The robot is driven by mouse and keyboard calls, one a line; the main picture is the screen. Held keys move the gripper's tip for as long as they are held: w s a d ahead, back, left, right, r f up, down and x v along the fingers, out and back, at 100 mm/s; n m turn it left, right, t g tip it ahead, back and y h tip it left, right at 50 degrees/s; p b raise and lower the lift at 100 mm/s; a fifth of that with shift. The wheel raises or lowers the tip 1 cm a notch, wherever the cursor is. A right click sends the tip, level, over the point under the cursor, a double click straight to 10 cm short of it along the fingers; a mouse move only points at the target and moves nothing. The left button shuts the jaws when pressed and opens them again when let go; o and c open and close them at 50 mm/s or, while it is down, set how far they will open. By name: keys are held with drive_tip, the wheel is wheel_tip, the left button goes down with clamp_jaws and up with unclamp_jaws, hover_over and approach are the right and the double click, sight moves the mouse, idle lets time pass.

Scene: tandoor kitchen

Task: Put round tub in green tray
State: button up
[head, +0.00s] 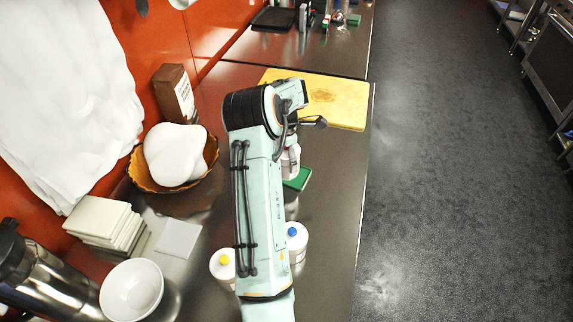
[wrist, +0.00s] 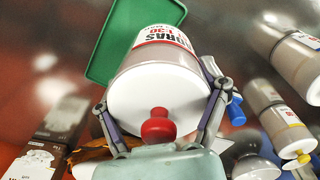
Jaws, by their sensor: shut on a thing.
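The round tub (wrist: 160,85) has a white lid, a red knob and a printed label. My gripper (wrist: 163,100) is shut on it, with one finger on each side, in the wrist view. In the head view, the tub (head: 291,162) shows partly beside my arm, which hides the rest of it and most of my gripper. The green tray (head: 298,180) lies on the steel counter close to the tub, partly covered. In the wrist view, the green tray (wrist: 110,45) shows beyond the tub's upper left side. I cannot tell the height between them.
A blue-knobbed tub (head: 298,245) and a yellow-knobbed tub (head: 221,268) stand nearer along the counter. A cutting board (head: 340,105) lies farther away. A basket (head: 150,182) with a white mass, stacked tiles (head: 103,224) and a white bowl (head: 131,289) occupy the left side.

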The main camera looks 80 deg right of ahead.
sight(287, 167)
drive_tip(key=shift+d+f, duration=0.45)
drive_tip(key=shift+f, duration=0.05)
drive_tip(key=shift+w+f, duration=0.1)
drive_tip(key=shift+f, duration=1.45)
drive_tip(key=shift+f, duration=0.3)
drive_tip(key=o, duration=1.2)
drive_tip(key=shift+o, duration=0.2)
